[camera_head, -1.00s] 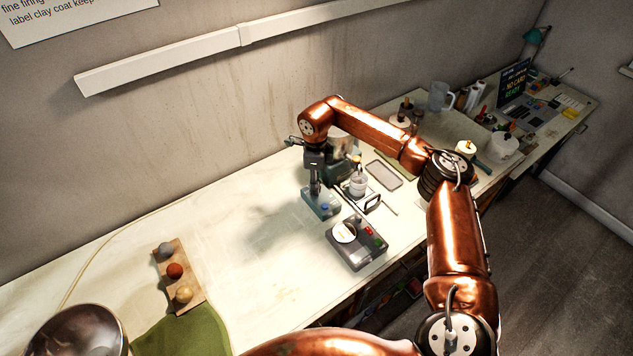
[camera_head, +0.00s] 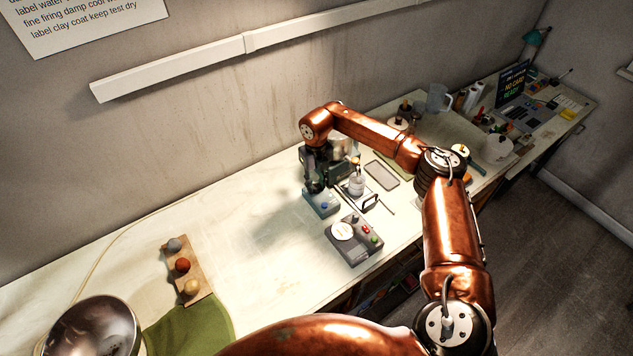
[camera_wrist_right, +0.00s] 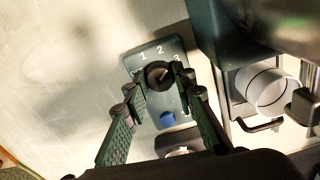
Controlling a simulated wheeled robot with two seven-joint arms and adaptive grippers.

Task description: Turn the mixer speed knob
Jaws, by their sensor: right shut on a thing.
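The speed knob (camera_wrist_right: 160,76) is a dark round cap with a pale mark. It sits on a blue-grey control box (camera_wrist_right: 140,64) printed with 1, 2 and 3, with a blue button (camera_wrist_right: 167,119). The box also shows in the head view (camera_head: 322,204), in front of the dark green mixer (camera_head: 340,172). My right gripper (camera_wrist_right: 161,80) is over the box from above, its fingertips on either side of the knob and shut on it. In the head view my right gripper (camera_head: 314,184) hides the knob. My left gripper is not in view.
A grey device (camera_head: 345,250) with a white disc and coloured buttons is in front. A board with several balls (camera_head: 194,288), a green cloth (camera_head: 205,325) and a metal bowl (camera_head: 95,330) are left. The table between is clear.

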